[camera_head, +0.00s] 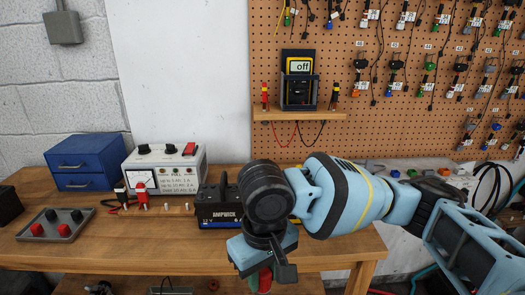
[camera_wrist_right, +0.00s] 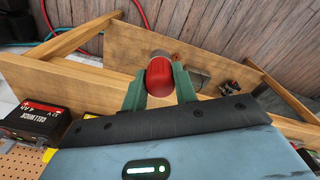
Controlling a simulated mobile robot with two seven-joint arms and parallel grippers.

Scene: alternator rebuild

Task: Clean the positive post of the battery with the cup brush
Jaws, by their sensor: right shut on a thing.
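My right gripper (camera_head: 264,275) hangs at the front edge of the bench. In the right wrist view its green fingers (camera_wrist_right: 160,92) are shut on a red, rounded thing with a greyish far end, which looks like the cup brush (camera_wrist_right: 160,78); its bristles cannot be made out. A black battery with a blue label reading AMPWICK (camera_head: 221,207) stands on the bench, partly hidden by my right arm. Another black battery with a red label (camera_wrist_right: 38,122) shows in the right wrist view. I cannot clearly make out a positive post on either. My left gripper is not in view.
On the wooden bench (camera_head: 120,235) are a blue drawer box (camera_head: 88,160), a white tester (camera_head: 165,170) and a grey tray with red and black knobs (camera_head: 55,226). A multimeter (camera_head: 299,82) sits on a pegboard shelf.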

